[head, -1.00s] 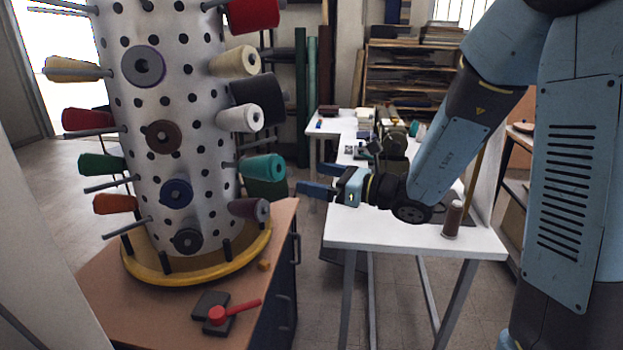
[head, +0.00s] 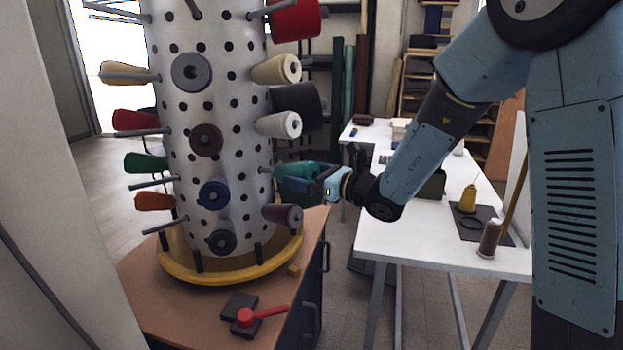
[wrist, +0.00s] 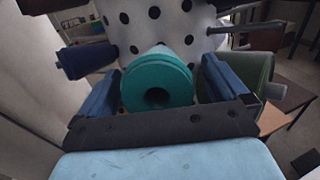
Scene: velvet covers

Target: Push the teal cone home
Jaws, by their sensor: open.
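The teal cone (wrist: 157,82) sits on the white perforated drum (wrist: 150,22), its hollow end facing the wrist camera. It lies between the two blue fingers of my gripper (wrist: 158,90), which are open on either side of it. In the wrist view a narrow gap shows between the cone and each finger. In the head view my gripper (head: 305,178) is at the drum's right side, and the teal cone (head: 290,170) is partly hidden behind it. How far the cone sits along its peg is hidden.
Other cones surround it: a white one (head: 280,125) above, a dark purple one (head: 283,215) below, a green one (wrist: 250,78) and a blue one (wrist: 88,60) at the sides. The drum stands in a yellow ring (head: 225,275) on a brown cabinet. A white table (head: 400,230) stands right.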

